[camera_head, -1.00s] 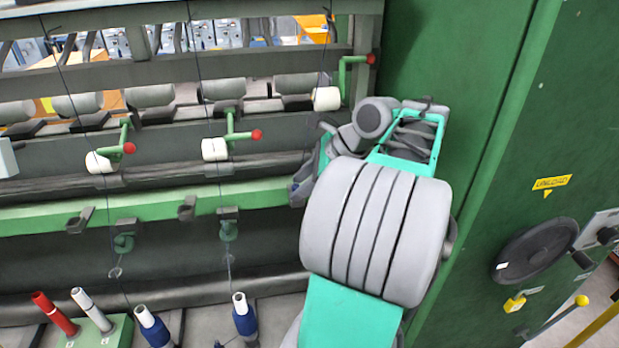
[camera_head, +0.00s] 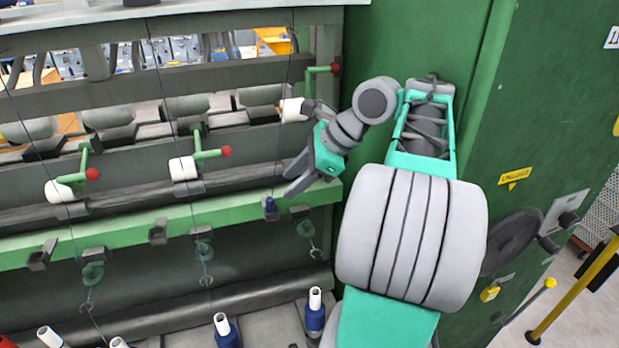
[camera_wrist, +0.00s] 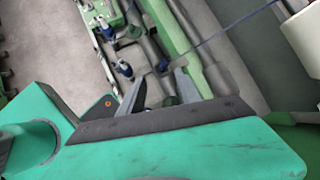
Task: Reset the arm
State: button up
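My gripper (camera_head: 290,181) is at the left of my bent arm in the head view, in front of the green rail (camera_head: 160,222) of the spinning frame. Its two fingers point left and are spread, with nothing seen between them. The wrist view shows the same gripper (camera_wrist: 160,82) with its fingers apart, above the rail (camera_wrist: 168,30). A small blue piece (camera_head: 270,207) hangs at the rail just below and left of the fingertips; it looks apart from them. My arm stands folded before the green cabinet.
White rollers on green levers with red knobs (camera_head: 225,151) line the frame at left. Blue-and-white bobbins (camera_head: 315,312) stand along the lower edge. The green cabinet (camera_head: 560,90) with a black handwheel (camera_head: 512,243) is at right, and a yellow rail (camera_head: 575,285) stands beyond it.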

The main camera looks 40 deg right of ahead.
dwell(0.3)
jog(key=a+f+n+h+b, duration=0.1)
jog(key=a+f+n, duration=0.3)
jog(key=a+n, duration=0.3)
jog(key=a+f+n+h+b, duration=0.1)
jog(key=a+f+n+b, duration=0.15)
jog(key=a+n, duration=0.4)
jog(key=s+a+f+n+h, duration=0.1)
jog(key=s+a+f+n, duration=0.1)
jog(key=s+f+n, duration=0.2)
jog(key=s+a+f+n+g+h, duration=0.1)
jog(key=s+a+f+n, duration=0.2)
jog(key=s+f+n, duration=0.1)
jog(key=shift+f+n+b, duration=0.4)
jog(key=shift+f+n, duration=0.5)
jog(key=shift+n, duration=0.05)
